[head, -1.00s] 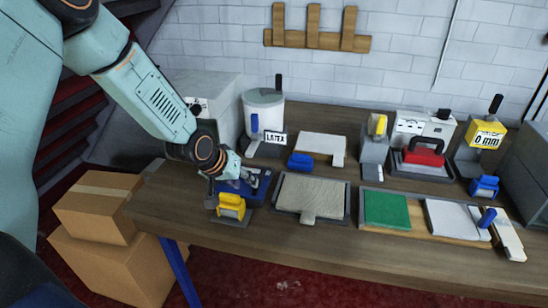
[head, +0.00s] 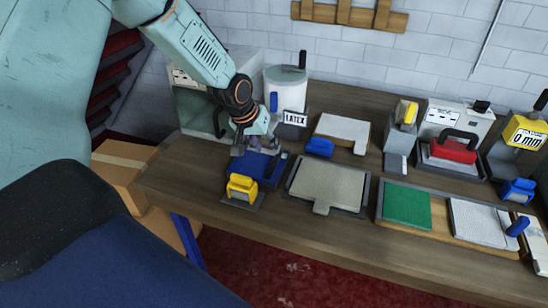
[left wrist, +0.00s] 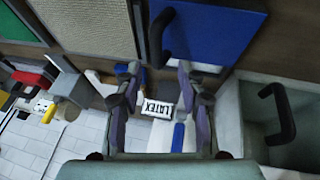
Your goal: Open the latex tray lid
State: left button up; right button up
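The latex tray's blue lid (head: 249,166) lies on the bench at the left, behind a yellow-handled block. It looks flat and closed, though my gripper hides its far part. In the left wrist view the blue panel (left wrist: 220,32) fills the top, with a dark handle (left wrist: 160,35) at its left edge. My left gripper (head: 256,146) hovers by the lid's far edge. In the left wrist view the fingers (left wrist: 160,98) are apart with nothing between them; the LATEX sign (left wrist: 157,108) shows in the gap beyond. My right gripper is not in view.
A white LATEX pot (head: 286,88) stands behind the lid, a grey box with a dark handle (head: 190,105) to its left. The yellow-handled block (head: 242,188) is in front. A framed beige rug piece (head: 328,184) lies close on the right.

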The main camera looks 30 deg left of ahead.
aim_at(276, 157)
pick_arm(q)
jog(key=b+x, duration=0.2)
jog(key=x, duration=0.1)
jog(key=b+x, duration=0.1)
jog(key=shift+w+d+f, duration=0.1)
jog(key=shift+w+d, duration=0.2)
jog(key=shift+d, duration=0.05)
jog(key=shift+w+f, duration=0.1)
jog(key=shift+f, duration=0.15)
jog(key=shift+a+f+b, duration=0.15)
jog(key=shift+f+b, duration=0.2)
jog(key=shift+b, duration=0.15)
jog(key=shift+w, duration=0.1)
jog(key=shift+w, duration=0.15)
jog(key=c, duration=0.6)
grip_shut()
